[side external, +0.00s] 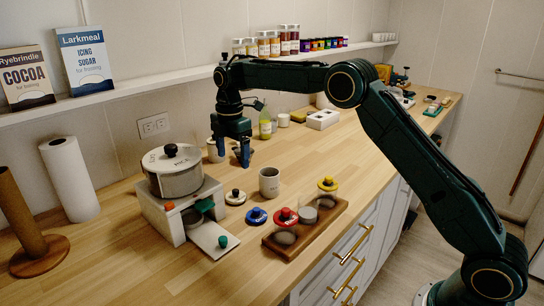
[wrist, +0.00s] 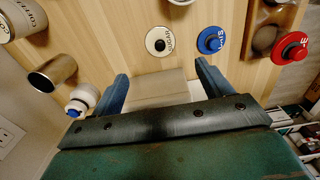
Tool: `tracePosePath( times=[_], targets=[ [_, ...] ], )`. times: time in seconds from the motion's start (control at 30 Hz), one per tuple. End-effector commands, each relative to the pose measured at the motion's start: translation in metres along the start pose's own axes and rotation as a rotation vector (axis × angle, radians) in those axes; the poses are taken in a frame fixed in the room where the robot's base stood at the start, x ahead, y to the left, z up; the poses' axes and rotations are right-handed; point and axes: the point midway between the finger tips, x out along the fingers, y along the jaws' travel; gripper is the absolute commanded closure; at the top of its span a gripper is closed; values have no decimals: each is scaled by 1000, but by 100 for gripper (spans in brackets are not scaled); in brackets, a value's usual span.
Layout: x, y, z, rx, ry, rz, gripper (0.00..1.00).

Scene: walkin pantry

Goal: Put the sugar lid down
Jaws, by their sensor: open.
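The cream sugar lid (side external: 235,197) with a dark knob lies flat, knob up, on the wooden counter, left of a grey mug (side external: 269,183). In the wrist view the sugar lid (wrist: 159,41) shows its lettering, ahead of the fingertips and apart from them. My gripper (side external: 241,157) is open, pointing down above the counter behind the lid. In the wrist view nothing is held between the fingers of my gripper (wrist: 161,70).
A blue lid (side external: 257,216), a red lid (side external: 285,217) and a yellow lid (side external: 328,184) are to the right, by a wooden tray (side external: 276,246). A metal pot (side external: 174,178) sits on a white stand (side external: 166,221) at left.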

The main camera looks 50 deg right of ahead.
Motion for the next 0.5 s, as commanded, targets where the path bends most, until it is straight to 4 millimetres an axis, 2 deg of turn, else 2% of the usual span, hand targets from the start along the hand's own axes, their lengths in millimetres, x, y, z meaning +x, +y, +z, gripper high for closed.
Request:
tracePosePath(
  times=[0.27,0.5],
  targets=[
    [-15,-9,0,45,1,15,22],
    [-56,-39,2,194,7,65,22]
  ],
)
